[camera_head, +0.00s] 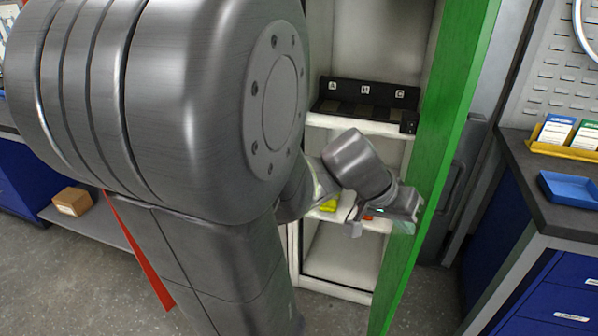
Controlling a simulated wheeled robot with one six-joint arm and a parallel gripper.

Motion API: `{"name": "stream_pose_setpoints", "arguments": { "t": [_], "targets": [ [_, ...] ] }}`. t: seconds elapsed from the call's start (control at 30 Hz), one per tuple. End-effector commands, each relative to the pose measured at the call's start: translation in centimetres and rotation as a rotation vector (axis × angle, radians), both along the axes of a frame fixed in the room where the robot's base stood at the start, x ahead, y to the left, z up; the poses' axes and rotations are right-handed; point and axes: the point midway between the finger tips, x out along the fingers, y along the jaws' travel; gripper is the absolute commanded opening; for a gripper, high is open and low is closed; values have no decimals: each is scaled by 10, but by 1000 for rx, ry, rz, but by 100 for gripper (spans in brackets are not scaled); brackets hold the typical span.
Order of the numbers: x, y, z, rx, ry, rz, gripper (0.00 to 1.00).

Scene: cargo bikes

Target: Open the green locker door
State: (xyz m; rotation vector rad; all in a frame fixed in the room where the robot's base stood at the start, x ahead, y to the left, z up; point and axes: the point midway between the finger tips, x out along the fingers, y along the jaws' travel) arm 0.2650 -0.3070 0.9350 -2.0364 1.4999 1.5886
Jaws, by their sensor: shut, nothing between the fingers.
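The green locker door (447,120) stands swung open at the right of the white locker (388,42), seen nearly edge-on. The locker's inside is in plain view. My gripper (388,228) is in front of the lower shelf, close to the inner side of the door; I cannot tell whether it touches the door. The gripper is shut with nothing in it. My arm hides the left side of the locker. The door's handle is not visible.
A black rack (368,92) marked A, B and C sits on the locker's upper shelf. A yellow item (329,204) lies on the lower shelf. A dark workbench with a blue tray (570,188) stands right of the door. A cardboard box (72,201) is at the left.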

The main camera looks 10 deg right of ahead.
Motion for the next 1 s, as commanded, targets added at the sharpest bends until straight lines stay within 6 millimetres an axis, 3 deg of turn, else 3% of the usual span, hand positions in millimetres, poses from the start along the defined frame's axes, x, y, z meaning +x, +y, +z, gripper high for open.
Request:
{"name": "stream_pose_setpoints", "arguments": {
  "t": [0.2,0.5,1.0],
  "targets": [
    [-24,-35,-2,1,-1,-12,0],
    [-39,-66,-1,1,0,-9,0],
    [-43,-77,0,1,-1,-5,0]
  ]
}}
